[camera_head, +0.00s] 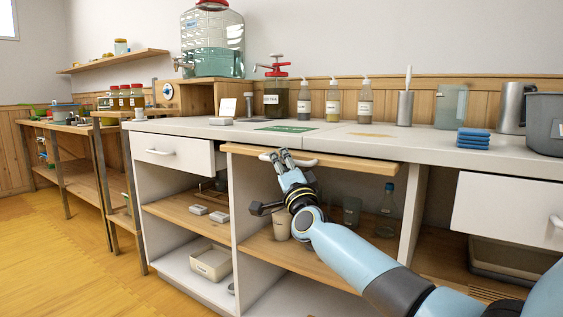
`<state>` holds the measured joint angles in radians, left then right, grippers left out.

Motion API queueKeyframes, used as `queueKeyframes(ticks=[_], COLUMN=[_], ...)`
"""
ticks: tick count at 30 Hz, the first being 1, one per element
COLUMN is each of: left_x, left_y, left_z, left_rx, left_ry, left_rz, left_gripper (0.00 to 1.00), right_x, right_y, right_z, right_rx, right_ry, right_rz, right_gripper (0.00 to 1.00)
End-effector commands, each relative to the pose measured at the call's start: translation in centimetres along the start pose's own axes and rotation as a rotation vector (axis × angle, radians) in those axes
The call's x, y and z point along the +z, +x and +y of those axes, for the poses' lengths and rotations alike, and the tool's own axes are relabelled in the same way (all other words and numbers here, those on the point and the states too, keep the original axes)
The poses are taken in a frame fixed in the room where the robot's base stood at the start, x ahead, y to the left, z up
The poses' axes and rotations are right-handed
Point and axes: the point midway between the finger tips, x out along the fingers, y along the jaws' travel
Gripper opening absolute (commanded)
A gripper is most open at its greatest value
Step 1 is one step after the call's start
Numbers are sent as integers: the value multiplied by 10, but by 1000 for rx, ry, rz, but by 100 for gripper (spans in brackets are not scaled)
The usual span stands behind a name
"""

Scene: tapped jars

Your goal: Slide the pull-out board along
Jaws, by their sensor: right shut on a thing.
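The pull-out board (355,165) is a flat wooden panel just under the white counter top. It sticks out past the counter's front edge. A pale handle (305,162) is on its front edge. My right gripper (280,154) is at this handle, its fingers closed on it; the exact contact is small in the picture. My right arm comes in from the lower right, in front of the open shelves. My left gripper is not in view.
The white counter (345,140) bears pump bottles, a jar with a red top (276,92), blue sponges (473,137) and a grey bin (544,123). A left drawer (178,155) and a right drawer (508,209) flank the board. Open shelves below hold a cup and glassware.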

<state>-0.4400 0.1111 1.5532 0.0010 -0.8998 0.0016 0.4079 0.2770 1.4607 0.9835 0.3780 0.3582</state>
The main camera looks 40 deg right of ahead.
Motion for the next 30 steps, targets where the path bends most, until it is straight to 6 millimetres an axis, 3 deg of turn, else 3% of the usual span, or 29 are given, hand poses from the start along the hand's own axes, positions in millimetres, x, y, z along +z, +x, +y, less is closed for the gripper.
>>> queueKeyframes(ticks=[2,12,21,22,24,30], left_x=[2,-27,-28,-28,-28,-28], left_y=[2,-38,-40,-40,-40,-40], left_z=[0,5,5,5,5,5], left_rx=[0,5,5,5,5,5], left_ry=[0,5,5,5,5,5], left_rz=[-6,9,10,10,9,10], left_gripper=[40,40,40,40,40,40], right_x=[-1,-28,-30,-30,-30,-30], right_y=[1,26,28,28,28,28], right_z=[5,31,31,31,30,30], right_rx=[4,6,6,5,5,4], right_ry=[-6,-6,-6,-6,-6,-4], right_rz=[-3,-2,-1,-1,-1,-1], right_gripper=[0,0,0,14,23,23])
